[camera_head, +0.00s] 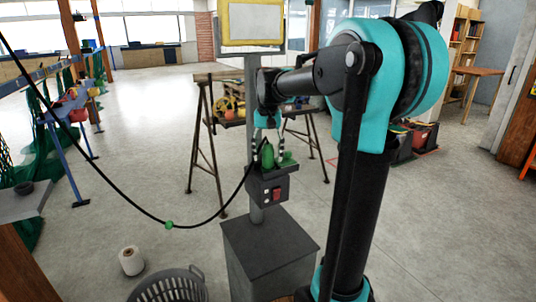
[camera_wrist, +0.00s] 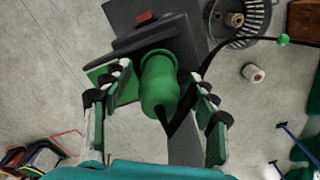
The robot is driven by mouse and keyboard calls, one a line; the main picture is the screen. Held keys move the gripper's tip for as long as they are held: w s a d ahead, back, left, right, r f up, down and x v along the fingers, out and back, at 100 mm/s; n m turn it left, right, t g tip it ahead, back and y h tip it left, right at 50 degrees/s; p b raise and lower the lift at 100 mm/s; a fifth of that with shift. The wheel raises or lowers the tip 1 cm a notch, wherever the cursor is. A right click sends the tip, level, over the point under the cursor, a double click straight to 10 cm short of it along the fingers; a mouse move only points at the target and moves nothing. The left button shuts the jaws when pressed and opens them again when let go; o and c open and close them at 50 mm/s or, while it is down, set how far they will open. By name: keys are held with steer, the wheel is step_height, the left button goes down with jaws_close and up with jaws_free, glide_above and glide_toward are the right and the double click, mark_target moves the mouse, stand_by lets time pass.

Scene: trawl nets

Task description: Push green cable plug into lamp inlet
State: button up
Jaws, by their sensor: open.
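The green cable plug (camera_head: 267,156) stands upright at the top of the dark lamp inlet box (camera_head: 268,186), with its black cable (camera_head: 190,225) hanging off to the left. In the wrist view the plug (camera_wrist: 160,88) lies between the two fingers of my gripper (camera_wrist: 158,76), which are open with gaps on both sides. The plug's front end meets the dark box (camera_wrist: 168,42); how deep it sits is hidden. A flat green flap (camera_wrist: 118,84) shows beside it. In the head view my gripper (camera_head: 268,142) points down around the plug.
The box is on a grey post above a dark pedestal (camera_head: 268,245). A grey basket (camera_head: 170,286) and a white roll (camera_head: 131,260) are on the floor at left front. Trestles (camera_head: 205,135) stand behind.

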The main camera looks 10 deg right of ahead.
steer(key=shift+r, duration=0.15)
step_height(320, 180, up, 12)
steer(key=shift+f, duration=0.15)
stand_by(0.5)
